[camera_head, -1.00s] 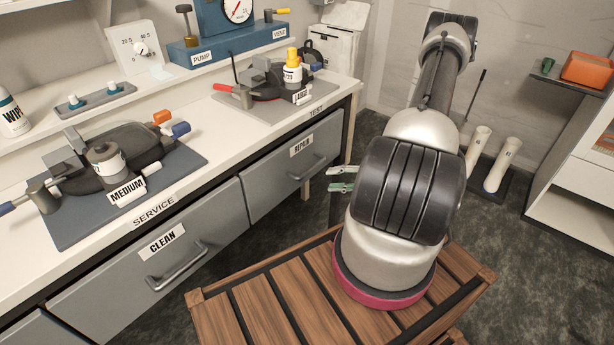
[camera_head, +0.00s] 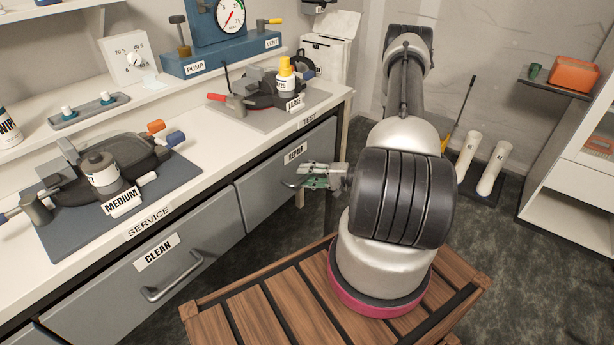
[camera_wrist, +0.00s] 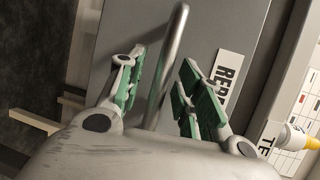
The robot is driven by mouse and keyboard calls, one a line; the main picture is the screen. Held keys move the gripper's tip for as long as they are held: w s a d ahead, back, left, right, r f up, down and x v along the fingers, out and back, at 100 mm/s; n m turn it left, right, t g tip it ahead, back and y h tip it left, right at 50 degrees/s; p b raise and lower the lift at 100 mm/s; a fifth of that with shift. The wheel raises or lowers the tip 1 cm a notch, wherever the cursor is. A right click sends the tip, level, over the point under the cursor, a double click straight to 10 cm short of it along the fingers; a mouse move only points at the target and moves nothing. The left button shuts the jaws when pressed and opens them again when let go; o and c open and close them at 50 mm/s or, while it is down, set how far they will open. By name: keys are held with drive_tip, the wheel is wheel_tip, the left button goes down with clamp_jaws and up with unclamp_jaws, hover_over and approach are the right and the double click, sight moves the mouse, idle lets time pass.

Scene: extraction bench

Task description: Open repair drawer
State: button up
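The grey repair drawer (camera_head: 268,185) is on the right of the bench front, with a "REPAIR" label (camera_head: 294,153), and looks closed. Its metal handle (camera_head: 289,184) is mostly hidden behind my gripper (camera_head: 318,177) in the head view. In the wrist view the drawer front (camera_wrist: 222,30) fills the middle, and the handle bar (camera_wrist: 172,60) runs between the two green-padded fingers of my gripper (camera_wrist: 163,66). The fingers are apart, with visible gaps to the bar on both sides. I cannot tell how deep the bar sits between them.
The clean drawer (camera_head: 205,255) is to the left, looking closed. A slatted wooden platform (camera_head: 265,315) lies below my arm. Pan-like tools and labelled gear stand on the bench top (camera_head: 215,155). White shelving (camera_head: 570,190) is at the right.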

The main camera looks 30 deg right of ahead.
clamp_jaws()
drive_tip(key=shift+s, duration=0.1)
